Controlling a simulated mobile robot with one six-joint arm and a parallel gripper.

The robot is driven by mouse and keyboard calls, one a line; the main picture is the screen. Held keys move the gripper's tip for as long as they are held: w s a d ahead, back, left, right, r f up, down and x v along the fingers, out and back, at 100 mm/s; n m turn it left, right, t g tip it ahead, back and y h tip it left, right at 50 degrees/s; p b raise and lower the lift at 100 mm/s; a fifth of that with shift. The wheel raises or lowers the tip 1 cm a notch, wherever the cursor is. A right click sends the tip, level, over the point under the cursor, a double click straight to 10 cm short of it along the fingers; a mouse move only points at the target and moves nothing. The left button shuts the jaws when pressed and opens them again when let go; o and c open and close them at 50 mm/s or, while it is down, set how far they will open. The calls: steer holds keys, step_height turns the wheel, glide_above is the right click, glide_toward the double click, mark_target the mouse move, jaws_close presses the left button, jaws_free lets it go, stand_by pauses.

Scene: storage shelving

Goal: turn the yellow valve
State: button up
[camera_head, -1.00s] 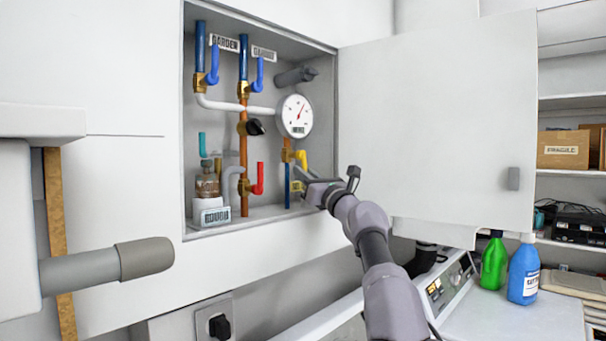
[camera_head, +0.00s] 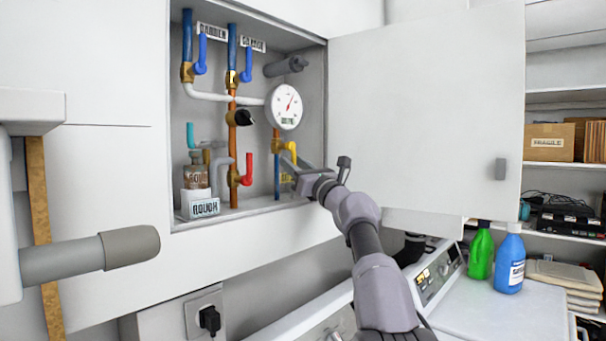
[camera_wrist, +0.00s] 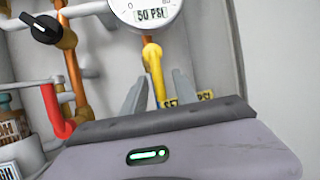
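The yellow valve (camera_head: 290,148) is a small lever on a pipe below the pressure gauge, inside the open wall cabinet. In the wrist view the yellow valve (camera_wrist: 154,68) hangs down under the gauge, between my two fingers. My gripper (camera_head: 293,170) reaches into the cabinet from the lower right. In the wrist view my gripper (camera_wrist: 159,95) is open, with one grey finger left of the lever and one right of it. Gaps show on both sides, and I cannot tell whether either finger touches it. My gripper hides the lower end of the lever.
A red valve (camera_head: 246,170) and a black knob (camera_head: 242,117) sit left of the yellow one. The gauge (camera_head: 286,106) is just above. The open cabinet door (camera_head: 425,115) is on the right.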

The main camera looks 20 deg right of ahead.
steer(key=b+v, duration=0.9)
steer(key=v, duration=0.8)
steer(key=shift+s, duration=0.1)
